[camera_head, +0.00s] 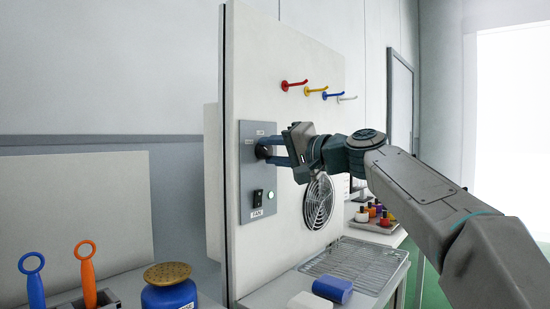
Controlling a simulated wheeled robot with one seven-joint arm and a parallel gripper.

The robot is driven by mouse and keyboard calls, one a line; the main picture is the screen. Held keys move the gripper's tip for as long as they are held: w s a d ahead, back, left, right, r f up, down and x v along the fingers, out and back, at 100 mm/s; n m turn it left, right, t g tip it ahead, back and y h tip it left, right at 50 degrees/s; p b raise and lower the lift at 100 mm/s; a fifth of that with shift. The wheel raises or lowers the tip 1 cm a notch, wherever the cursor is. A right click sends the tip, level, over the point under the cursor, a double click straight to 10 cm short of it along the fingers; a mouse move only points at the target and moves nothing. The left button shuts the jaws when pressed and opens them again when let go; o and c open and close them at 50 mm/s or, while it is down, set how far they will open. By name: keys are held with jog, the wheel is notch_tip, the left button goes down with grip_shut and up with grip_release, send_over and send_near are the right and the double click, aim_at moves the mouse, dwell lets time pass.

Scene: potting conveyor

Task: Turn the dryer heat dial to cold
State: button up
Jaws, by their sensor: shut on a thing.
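The dryer heat dial (262,152) is a dark knob on the upper part of a grey control plate (246,205), which is fixed to a white upright panel. My gripper (268,150) reaches in from the right and is shut on the dial, with its fingers around the knob. The fingers hide part of the dial, and its pointer cannot be made out. Small labels sit around the dial, too small to read. A black rocker switch (257,198) is lower on the same plate, above a label reading FAN.
Red (294,85), yellow (315,91), blue (333,96) and white (347,98) pegs stick out above my arm. A round fan grille (318,202) is right of the plate.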

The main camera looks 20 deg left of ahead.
jog(key=shift+s+n, duration=0.1)
jog(key=shift+n, duration=0.3)
jog(key=o, duration=1)
jog(key=shift+a, duration=0.1)
jog(key=b+v, duration=0.1)
jog(key=v, duration=1.3)
jog(key=shift+b, duration=0.4)
jog(key=shift+p, duration=0.4)
